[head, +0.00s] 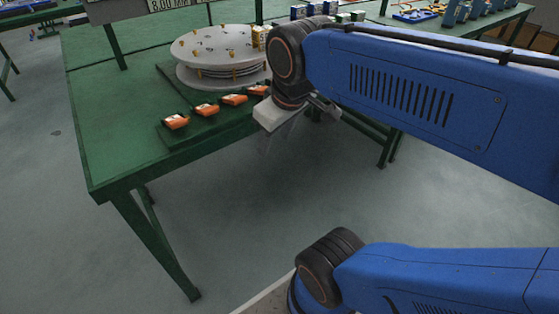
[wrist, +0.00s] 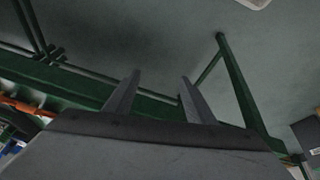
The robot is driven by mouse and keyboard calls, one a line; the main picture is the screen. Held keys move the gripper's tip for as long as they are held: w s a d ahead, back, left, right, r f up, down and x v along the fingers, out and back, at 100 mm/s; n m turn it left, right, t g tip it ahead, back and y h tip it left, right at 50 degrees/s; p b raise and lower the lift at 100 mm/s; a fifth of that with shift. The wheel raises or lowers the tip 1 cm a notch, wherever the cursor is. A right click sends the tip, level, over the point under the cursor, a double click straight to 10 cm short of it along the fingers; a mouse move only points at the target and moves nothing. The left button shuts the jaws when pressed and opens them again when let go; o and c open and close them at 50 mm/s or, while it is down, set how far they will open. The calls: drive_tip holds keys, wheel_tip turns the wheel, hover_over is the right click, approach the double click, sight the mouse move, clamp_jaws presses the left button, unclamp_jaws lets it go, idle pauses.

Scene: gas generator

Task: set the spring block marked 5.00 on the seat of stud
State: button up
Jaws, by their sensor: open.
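Several orange blocks stand in a row on a dark green strip along the table's front edge in the head view; the nearest is the left orange block (head: 176,121). Their markings are too small to read, so I cannot tell which is 5.00. Behind them is a round grey plate assembly (head: 215,45) with small brass studs on top; I cannot tell which one has the seat. My gripper (head: 290,132) hangs off the table's front edge, right of the blocks. In the wrist view my gripper (wrist: 160,95) shows two parted fingers with nothing between them.
The green table (head: 110,100) has bare top at its left. Small blue, white and yellow boxes (head: 312,9) stand at the back. Another table with blue items (head: 465,14) is at the far right. Grey floor lies below my gripper.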

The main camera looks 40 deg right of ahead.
drive_tip(key=s+f, duration=0.1)
drive_tip(key=s+f+m, duration=0.1)
drive_tip(key=f, duration=0.1)
drive_tip(key=s+a+f+m, duration=0.1)
drive_tip(key=shift+f, duration=0.4)
idle(0.9)
